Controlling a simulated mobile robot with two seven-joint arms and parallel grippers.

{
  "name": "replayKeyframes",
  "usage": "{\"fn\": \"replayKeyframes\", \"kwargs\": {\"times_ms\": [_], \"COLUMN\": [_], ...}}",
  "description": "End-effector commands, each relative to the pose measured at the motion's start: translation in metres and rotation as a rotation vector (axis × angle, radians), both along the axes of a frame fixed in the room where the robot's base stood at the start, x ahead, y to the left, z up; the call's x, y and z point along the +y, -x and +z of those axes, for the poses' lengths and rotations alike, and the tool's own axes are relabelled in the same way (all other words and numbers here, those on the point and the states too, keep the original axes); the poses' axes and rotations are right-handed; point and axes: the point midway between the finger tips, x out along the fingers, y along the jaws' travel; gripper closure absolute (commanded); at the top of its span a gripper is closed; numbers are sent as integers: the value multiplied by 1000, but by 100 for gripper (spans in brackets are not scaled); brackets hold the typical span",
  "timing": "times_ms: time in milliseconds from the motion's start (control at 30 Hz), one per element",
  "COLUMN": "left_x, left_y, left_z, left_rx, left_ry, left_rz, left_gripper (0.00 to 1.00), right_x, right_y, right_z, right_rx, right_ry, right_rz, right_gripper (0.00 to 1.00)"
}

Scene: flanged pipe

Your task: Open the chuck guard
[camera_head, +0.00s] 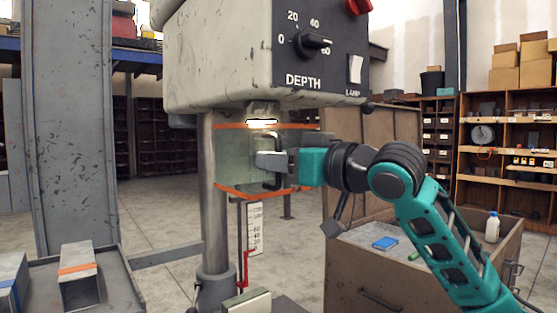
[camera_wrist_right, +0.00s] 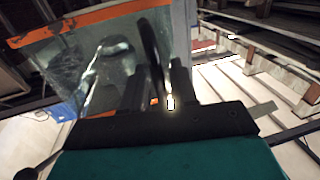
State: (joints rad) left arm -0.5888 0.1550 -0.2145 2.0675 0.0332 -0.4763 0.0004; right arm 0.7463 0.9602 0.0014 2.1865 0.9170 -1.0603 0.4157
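The chuck guard (camera_head: 232,165) is a clear, greenish panel with orange top and bottom edges, hanging under the drill press head in front of the chuck area. It also shows in the right wrist view (camera_wrist_right: 60,62). Its dark, bow-shaped handle (camera_head: 276,147) stands out on the right side. My right gripper (camera_head: 268,162) reaches in from the right at the handle. In the right wrist view the handle (camera_wrist_right: 152,50) passes between the two closely spaced fingers, which look shut on it. My left gripper is not in view.
The drill press head (camera_head: 220,60) with its DEPTH dial is just above the guard, and the column (camera_head: 214,200) is close behind. A grey post (camera_head: 72,120) stands at left. A drawer cabinet (camera_head: 400,285) sits below my right arm. Shelves line the back.

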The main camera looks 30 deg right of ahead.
Motion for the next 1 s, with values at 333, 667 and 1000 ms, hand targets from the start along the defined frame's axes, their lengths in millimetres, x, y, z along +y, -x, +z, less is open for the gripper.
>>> {"fn": "replayKeyframes", "kwargs": {"times_ms": [333,667,1000], "left_x": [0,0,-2], "left_y": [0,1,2], "left_z": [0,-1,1], "left_rx": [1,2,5], "left_ry": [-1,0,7], "left_rz": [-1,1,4], "left_gripper": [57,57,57], "right_x": [0,0,0], "right_y": [0,0,1], "right_z": [0,0,0], "right_rx": [1,1,3], "right_ry": [0,0,0], "right_rz": [0,1,34], "right_gripper": [100,100,100]}}
